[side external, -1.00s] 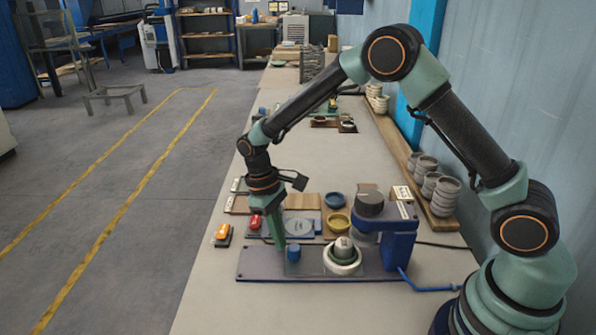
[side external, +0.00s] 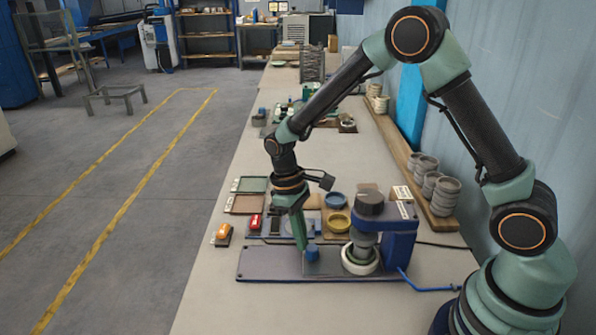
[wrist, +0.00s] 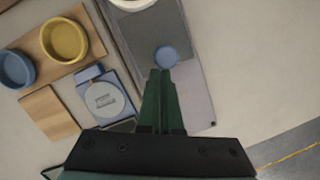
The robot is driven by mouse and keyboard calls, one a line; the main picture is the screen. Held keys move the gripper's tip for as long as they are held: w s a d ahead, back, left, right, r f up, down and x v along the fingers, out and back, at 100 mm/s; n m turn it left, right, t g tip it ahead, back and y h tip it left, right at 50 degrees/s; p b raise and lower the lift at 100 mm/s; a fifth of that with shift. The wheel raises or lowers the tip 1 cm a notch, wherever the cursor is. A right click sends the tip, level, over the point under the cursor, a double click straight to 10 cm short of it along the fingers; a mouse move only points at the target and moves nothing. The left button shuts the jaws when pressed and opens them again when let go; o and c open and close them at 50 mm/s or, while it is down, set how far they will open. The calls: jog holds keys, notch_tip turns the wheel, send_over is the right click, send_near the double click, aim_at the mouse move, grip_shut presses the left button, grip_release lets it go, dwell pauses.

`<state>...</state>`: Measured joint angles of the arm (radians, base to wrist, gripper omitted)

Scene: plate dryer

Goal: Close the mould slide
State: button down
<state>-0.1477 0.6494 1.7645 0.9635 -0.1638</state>
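The mould slide carries a blue knob (side external: 312,253) and a white ring mould (side external: 360,266) on a grey-purple base plate (side external: 265,270). The ring mould sits beneath the grey head of the blue press (side external: 398,245). My gripper (side external: 303,246) points down at the left side of the knob, low over the plate. In the wrist view the green fingers (wrist: 161,74) are together, with nothing visible between them. Their tips are right at the blue knob (wrist: 166,57), seemingly against it. The ring's white rim (wrist: 133,3) is cut off at the top edge.
Behind the plate stand a blue bowl (side external: 335,200), a yellow bowl (side external: 339,222) and switch boxes with an orange (side external: 223,232) and a red button (side external: 255,222). Grey cups (side external: 443,195) line the wall at right. The bench in front is bare.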

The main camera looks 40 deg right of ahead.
dwell(0.3)
jog(key=w, duration=0.2)
jog(key=w+a, duration=0.1)
jog(key=shift+w+a, duration=0.15)
jog(key=shift+w, duration=0.2)
jog(key=v, duration=0.9)
jog(key=s+d+r+m+t, duration=0.1)
jog(key=s+d+r+t, duration=0.1)
jog(key=r, duration=0.3)
jog(key=s+d+r+t, duration=0.1)
jog(key=s+r, duration=0.2)
jog(key=r, duration=0.2)
jog(key=shift+s+d+r+m+t, duration=0.45)
jog(key=shift+s+d+t, duration=0.35)
jog(key=shift+s, duration=0.9)
jog(key=shift+s+d+r+m+t, duration=0.5)
jog(key=shift+s+t, duration=0.45)
jog(key=shift+s, duration=0.7)
jog(key=shift+s+d+r+m+t, duration=0.3)
jog(key=shift+s+d+t, duration=0.55)
jog(key=shift+s, duration=0.85)
